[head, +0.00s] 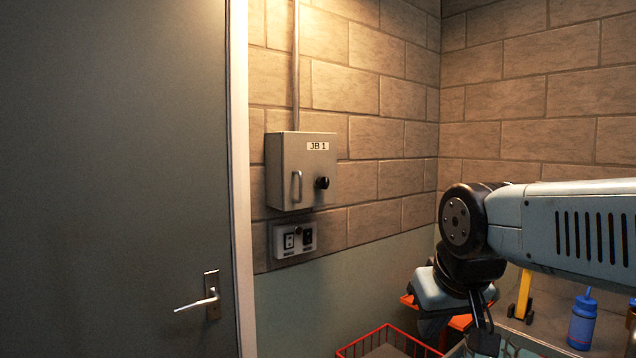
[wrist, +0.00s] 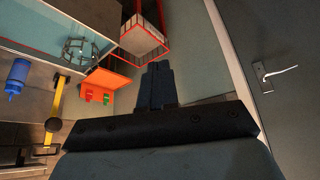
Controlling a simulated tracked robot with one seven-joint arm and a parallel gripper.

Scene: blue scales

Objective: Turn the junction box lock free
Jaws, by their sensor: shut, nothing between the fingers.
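The junction box (head: 285,160) is a grey metal box labelled JB 1, fixed to the brick wall in the head view. Its door looks closed. The lock (head: 322,183) is a round black knob at the right of its front. A vertical handle (head: 297,187) is at the left of the front. My gripper (wrist: 157,72) is shut and empty in the wrist view, with its dark fingers pressed together. It is well away from the box, which does not show in the wrist view. In the head view my arm is at the right, bent downward.
A switch panel (head: 293,236) is below the box, and a conduit (head: 296,70) rises above it. A grey door (head: 110,150) fills the left. A red wire basket (head: 385,330), orange bin (wrist: 108,88) and blue bottle (head: 582,322) are low down. The space before the box is clear.

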